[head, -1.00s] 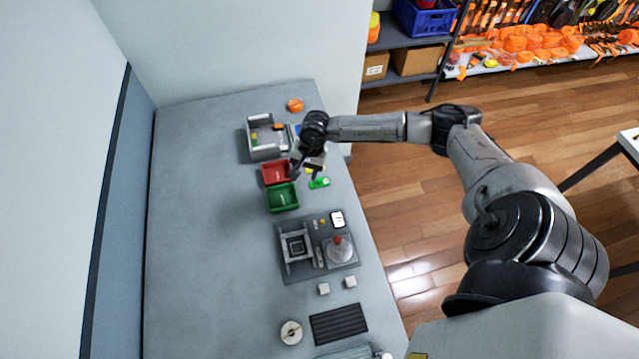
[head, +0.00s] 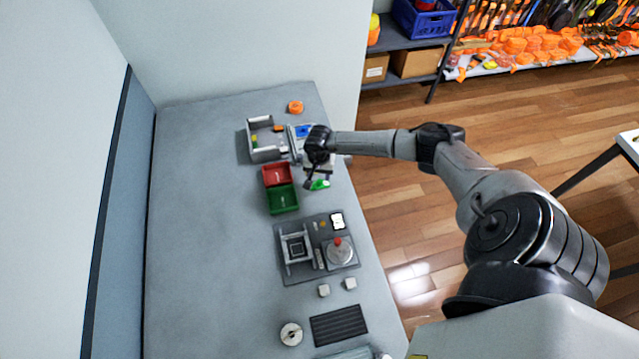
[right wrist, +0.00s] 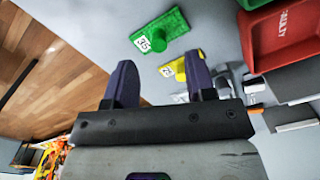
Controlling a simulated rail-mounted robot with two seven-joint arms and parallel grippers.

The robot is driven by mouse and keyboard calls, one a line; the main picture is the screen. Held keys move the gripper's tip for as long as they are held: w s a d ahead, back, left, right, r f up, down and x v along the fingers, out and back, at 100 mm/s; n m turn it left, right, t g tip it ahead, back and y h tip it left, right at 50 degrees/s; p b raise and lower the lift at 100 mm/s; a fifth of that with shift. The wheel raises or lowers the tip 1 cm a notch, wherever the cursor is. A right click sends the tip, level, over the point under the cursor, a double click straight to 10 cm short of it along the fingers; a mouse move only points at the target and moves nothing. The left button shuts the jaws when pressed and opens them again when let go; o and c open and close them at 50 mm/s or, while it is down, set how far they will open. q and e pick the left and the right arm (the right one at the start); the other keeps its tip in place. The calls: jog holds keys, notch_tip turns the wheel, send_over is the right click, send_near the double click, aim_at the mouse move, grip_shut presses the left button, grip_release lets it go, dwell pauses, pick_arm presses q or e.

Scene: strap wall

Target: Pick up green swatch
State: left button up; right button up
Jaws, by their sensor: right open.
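The green swatch (head: 319,184) lies on the grey table, right of the green bin, partly hidden by my right gripper in the head view. In the right wrist view the green swatch (right wrist: 161,29) is a flat green piece with a white label reading 35 and a raised part. My right gripper (right wrist: 160,85) is open and empty, its two dark fingers apart, with the swatch beyond the fingertips. In the head view my right gripper (head: 313,180) is over the swatch's near area. A yellow swatch (right wrist: 183,66) lies close to the green one, near the right finger. My left gripper is not in view.
A red bin (head: 276,174) and a green bin (head: 282,199) stand just left of the swatch. A grey open tray (head: 262,155) is behind them. A dark fixture plate (head: 290,272) lies in front. The table's left side is clear.

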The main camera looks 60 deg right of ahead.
aim_at(319, 181)
jog(key=shift+s+f, duration=0.1)
jog(key=shift+f, duration=2.3)
jog(key=shift+c, duration=0.4)
grip_shut()
